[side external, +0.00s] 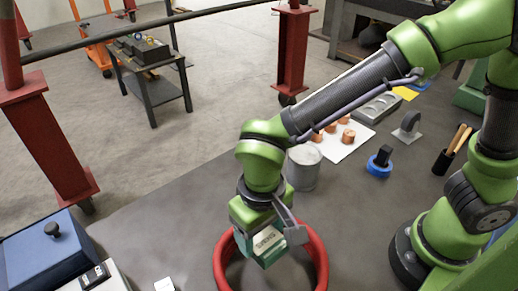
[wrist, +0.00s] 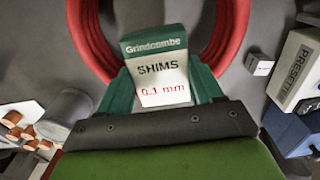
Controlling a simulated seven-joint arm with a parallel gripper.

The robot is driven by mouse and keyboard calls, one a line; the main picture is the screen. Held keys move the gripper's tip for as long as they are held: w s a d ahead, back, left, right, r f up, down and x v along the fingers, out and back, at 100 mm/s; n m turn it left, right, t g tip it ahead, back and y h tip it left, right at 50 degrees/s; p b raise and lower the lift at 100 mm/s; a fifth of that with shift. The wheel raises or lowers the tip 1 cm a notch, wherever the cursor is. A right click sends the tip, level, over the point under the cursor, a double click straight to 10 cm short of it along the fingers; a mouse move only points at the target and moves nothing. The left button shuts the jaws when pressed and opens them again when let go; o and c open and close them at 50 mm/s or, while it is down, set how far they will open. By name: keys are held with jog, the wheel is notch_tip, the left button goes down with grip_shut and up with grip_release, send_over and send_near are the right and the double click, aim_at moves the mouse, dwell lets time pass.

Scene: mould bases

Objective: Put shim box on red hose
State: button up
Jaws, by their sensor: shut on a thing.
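The shim box (side external: 270,248) is a small green and white box. In the wrist view the shim box (wrist: 158,70) shows its label "SHIMS 0.1 mm" between my green fingers. My gripper (wrist: 160,82) is shut on it, and my gripper (side external: 266,236) points down in the side view. The red hose (side external: 320,268) is a coiled ring at the bottom edge of the side view, partly cut off. The red hose (wrist: 90,42) also shows around the box in the wrist view. The box overlaps the ring in both views; its height above the hose is unclear.
A grey can (side external: 303,168) stands behind my gripper, near a white sheet with copper pieces (side external: 347,136). A blue case (side external: 45,252) is at the left. A small white cube (side external: 164,285) lies left of the hose.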

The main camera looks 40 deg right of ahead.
aim_at(261, 236)
jog(key=shift+f, duration=0.15)
jog(key=o, duration=1.2)
notch_tip(261, 236, up, 12)
jog(key=d+r+m+t, duration=0.1)
jog(key=d+t, duration=0.1)
jog(key=d, duration=0.6)
jog(key=d+m+t+y, duration=0.1)
jog(key=d+t, duration=0.1)
jog(key=d, duration=0.6)
jog(key=d+r+m+t+y, duration=0.1)
jog(key=d+m+t, duration=0.1)
jog(key=d, duration=0.5)
jog(key=shift+s+d+r+t, duration=0.2)
jog(key=shift+d+r+t, duration=0.2)
jog(key=shift+t, duration=0.2)
